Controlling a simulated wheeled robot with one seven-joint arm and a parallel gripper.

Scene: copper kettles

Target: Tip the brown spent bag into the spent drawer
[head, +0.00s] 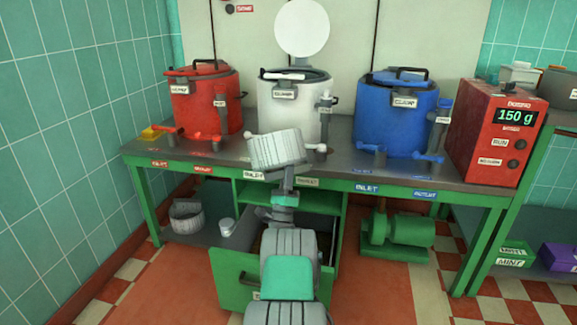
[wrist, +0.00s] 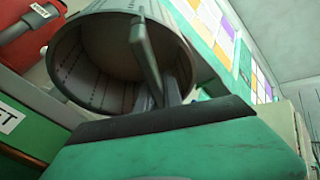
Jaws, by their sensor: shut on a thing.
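My gripper (head: 287,172) is shut on a pale grey perforated basket (head: 276,150), held above the front of the bench before the white kettle. In the wrist view the basket (wrist: 85,60) is tilted, its mouth showing a brownish-grey, empty-looking interior. A dark bar crosses the mouth, and the fingers (wrist: 165,92) meet there. No separate brown bag can be made out. Below, a green drawer (head: 232,283) under the bench stands pulled open. My arm hides much of it and its label, so I cannot tell what it holds.
A red kettle (head: 205,105), a white kettle (head: 285,112) and a blue kettle (head: 390,120) stand on the bench (head: 345,170). A red scale box (head: 495,135) is at right. Another basket (head: 187,217) and a small white pot (head: 227,228) are low left. A green pump (head: 398,232) is low right.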

